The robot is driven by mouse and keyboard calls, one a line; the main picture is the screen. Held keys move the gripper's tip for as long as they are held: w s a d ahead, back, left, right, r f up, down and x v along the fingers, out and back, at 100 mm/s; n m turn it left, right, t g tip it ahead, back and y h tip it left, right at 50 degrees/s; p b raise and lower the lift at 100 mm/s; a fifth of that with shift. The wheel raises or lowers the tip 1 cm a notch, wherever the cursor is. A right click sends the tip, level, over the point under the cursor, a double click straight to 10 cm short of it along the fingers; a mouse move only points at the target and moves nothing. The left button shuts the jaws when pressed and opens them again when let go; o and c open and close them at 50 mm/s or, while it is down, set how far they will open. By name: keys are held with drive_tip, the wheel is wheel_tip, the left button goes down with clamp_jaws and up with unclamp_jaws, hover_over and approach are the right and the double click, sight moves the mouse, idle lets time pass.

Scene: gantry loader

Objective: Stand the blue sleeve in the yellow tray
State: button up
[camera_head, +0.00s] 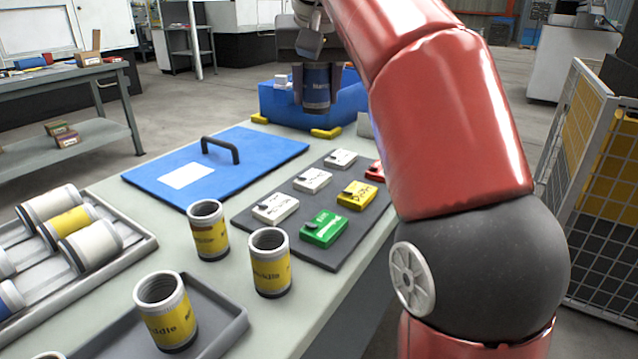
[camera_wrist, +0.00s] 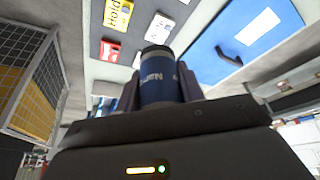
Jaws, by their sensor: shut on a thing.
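My gripper (camera_head: 315,80) is shut on the blue sleeve (camera_head: 317,98), holding it upright at the far end of the bench, in front of or above the blue bin. The sleeve also shows between the fingers in the wrist view (camera_wrist: 158,78). No tray that is yellow itself shows. A dark grey tray (camera_head: 232,332) at the near edge holds a standing sleeve with a yellow band (camera_head: 168,325). Two more yellow-banded sleeves, one at the left (camera_head: 208,240) and one at the right (camera_head: 270,275), stand on the bench beyond that tray.
A blue bin (camera_head: 275,102) sits at the far end, with yellow corner pieces by its base. A blue lid (camera_head: 245,150) with a dark handle lies mid-bench. A dark board (camera_head: 300,215) carries several coloured blocks. A grey rack (camera_head: 140,245) at left holds several lying sleeves.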

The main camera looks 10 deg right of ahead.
sight(316, 200)
wheel_tip(316, 200, down, 17)
drive_tip(key=shift+f+b, duration=0.1)
drive_tip(key=shift+b, duration=0.8)
drive_tip(key=shift+f, duration=0.2)
drive_tip(key=o, duration=0.9)
drive_tip(key=shift+r, duration=0.1)
